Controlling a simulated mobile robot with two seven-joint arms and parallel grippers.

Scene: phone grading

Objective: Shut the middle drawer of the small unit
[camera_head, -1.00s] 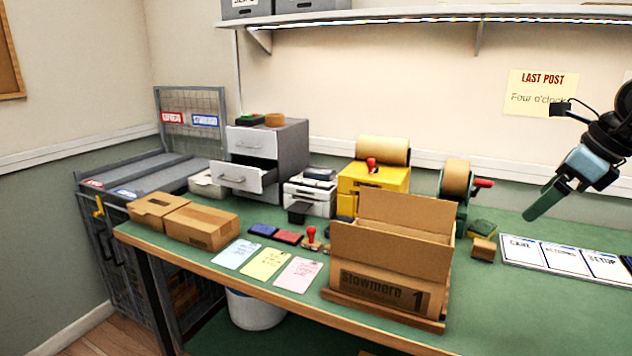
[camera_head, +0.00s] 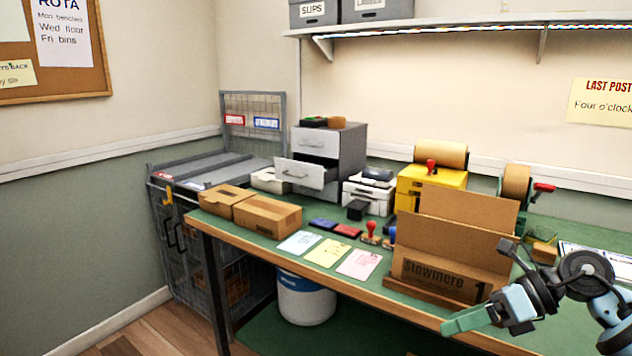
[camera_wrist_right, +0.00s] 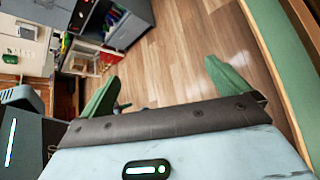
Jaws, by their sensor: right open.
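The small grey drawer unit (camera_head: 350,150) stands on the far left part of the green bench. Its white middle drawer (camera_head: 298,174) sticks out toward the front left, with a dark gap above its front. The top drawer (camera_head: 315,142) looks shut. The lowest part of the unit is mostly hidden behind the pulled-out drawer and a small white box. My right gripper (camera_head: 468,320) is by the bench's front edge, well to the right of the unit and apart from it. Its green fingers (camera_wrist_right: 165,92) are spread and empty in the right wrist view. My left gripper is not in view.
An open cardboard box (camera_head: 440,262) stands between my right gripper and the unit. Brown cartons (camera_head: 266,215), ink pads, stamps and coloured cards lie in front of the unit. A yellow dispenser (camera_head: 428,185) and a white printer (camera_head: 368,193) stand to its right.

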